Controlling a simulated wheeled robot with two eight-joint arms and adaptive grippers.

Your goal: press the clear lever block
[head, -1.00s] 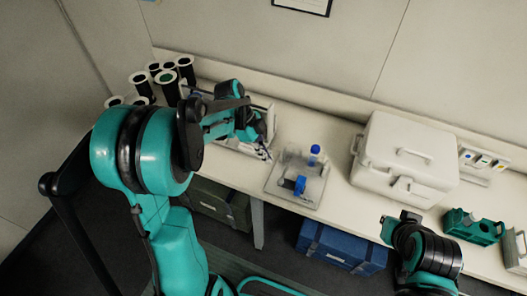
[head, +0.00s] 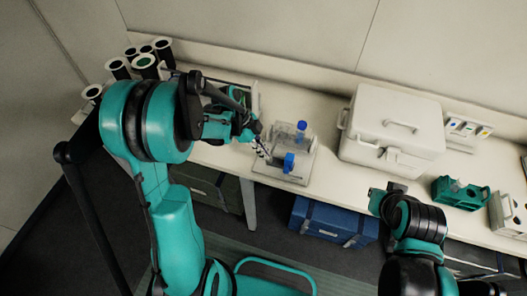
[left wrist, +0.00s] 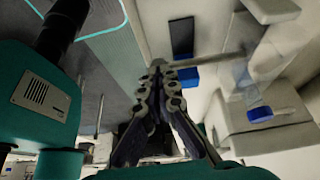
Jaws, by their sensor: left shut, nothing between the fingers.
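The clear lever block (head: 294,143) is a see-through piece with blue parts on a grey base plate (head: 268,175) on the bench. One blue part (head: 289,162) is at its front and a blue knob (head: 301,125) is behind. In the left wrist view, a blurred clear piece (left wrist: 262,65) and a blue part (left wrist: 260,114) show at the right. My left gripper (head: 264,156) is shut and empty, just left of the block; its fingers (left wrist: 160,66) point ahead in the wrist view. Whether it touches the block cannot be told. My right gripper (head: 382,200) is at the bench's front edge, its jaws unclear.
A white lidded box (head: 392,130) stands right of the block. A teal rack (head: 460,193) is farther right. Black-and-white spools (head: 145,62) stand at the far left. A blue case (head: 333,222) lies under the bench. Some bench top around the plate is bare.

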